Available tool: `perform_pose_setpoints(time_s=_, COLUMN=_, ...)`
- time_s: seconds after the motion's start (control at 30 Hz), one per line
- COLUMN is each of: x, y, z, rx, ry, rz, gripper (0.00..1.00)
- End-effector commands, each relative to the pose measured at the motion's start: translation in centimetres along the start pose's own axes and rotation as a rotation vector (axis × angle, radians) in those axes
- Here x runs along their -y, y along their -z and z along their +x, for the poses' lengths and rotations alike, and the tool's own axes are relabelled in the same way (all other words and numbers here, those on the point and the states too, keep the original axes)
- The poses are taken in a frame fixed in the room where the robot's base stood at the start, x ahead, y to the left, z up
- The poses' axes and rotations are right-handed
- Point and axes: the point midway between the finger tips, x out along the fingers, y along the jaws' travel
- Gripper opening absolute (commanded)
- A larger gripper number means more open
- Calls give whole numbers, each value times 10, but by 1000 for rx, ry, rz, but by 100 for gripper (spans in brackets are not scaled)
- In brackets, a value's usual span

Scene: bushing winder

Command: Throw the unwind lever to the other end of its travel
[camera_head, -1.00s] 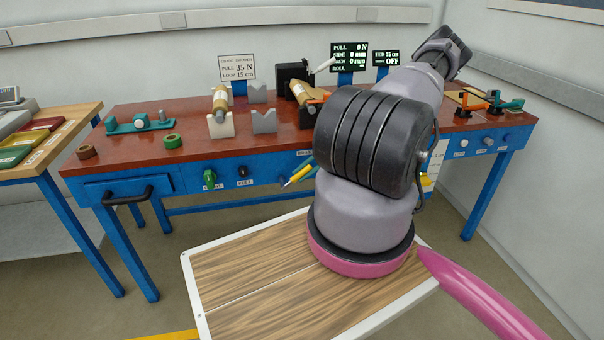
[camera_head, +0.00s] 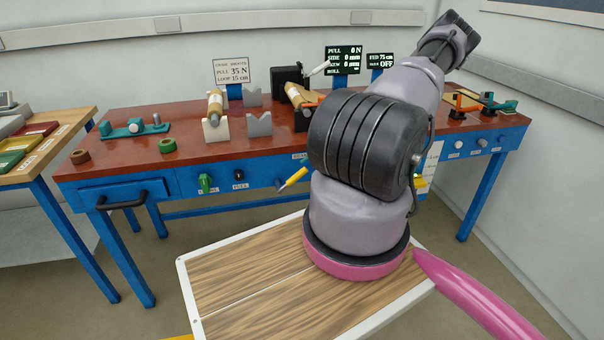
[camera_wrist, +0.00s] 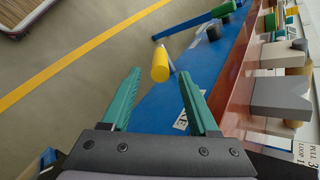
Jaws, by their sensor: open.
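A lever with a yellow cylindrical handle (camera_head: 293,179) sticks out from the blue front face of the bench. I cannot read its label fully, so I cannot confirm that it is the unwind lever. In the wrist view, the yellow handle (camera_wrist: 160,66) and its thin pale rod lie ahead, between the tips of my gripper (camera_wrist: 160,80). The two teal fingers are open, with gaps on both sides of the handle; contact is not visible.
A green knob (camera_head: 206,184) and a black knob (camera_head: 239,174) sit left of the lever on the bench front. A drawer handle (camera_head: 122,201) juts out further left. The red bench top (camera_head: 190,150) carries V-blocks and fixtures. Open floor lies below the lever.

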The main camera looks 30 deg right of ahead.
Motion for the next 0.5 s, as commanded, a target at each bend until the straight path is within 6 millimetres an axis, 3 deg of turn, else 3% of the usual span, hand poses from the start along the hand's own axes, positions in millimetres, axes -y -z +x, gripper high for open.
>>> perform_pose_setpoints(time_s=0.2, x=0, y=0, z=-32, rx=-1, ry=-1, rz=-1, gripper=61)
perform_pose_setpoints(time_s=0.5, x=0, y=0, z=-39, rx=1, ry=0, rz=0, gripper=61)
